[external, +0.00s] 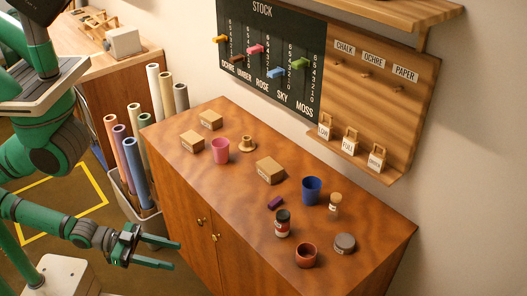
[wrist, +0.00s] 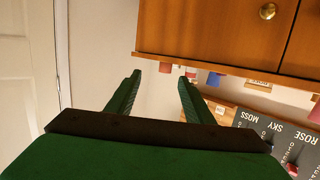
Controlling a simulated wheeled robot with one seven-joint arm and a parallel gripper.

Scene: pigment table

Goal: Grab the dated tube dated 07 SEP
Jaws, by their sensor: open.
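My gripper (external: 176,255) is open and empty in front of the cabinet, below its top, at the lower left of the external view. Its two green fingers also show apart in the wrist view (wrist: 160,78), with nothing between them. No date is readable on anything. A dark jar with a pale label (external: 282,224) and a small cork-topped bottle with a label (external: 335,202) stand upright on the cabinet top (external: 350,275), to the right of my gripper. I cannot tell which thing, if any, is the tube dated 07 SEP.
The cabinet top also holds a pink cup (external: 221,151), a blue cup (external: 311,190), a reddish pot (external: 306,255), a grey tin (external: 344,243), a purple block (external: 275,202) and several cardboard boxes. A bin of paper rolls (external: 135,168) stands left. The stock board (external: 262,45) hangs behind.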

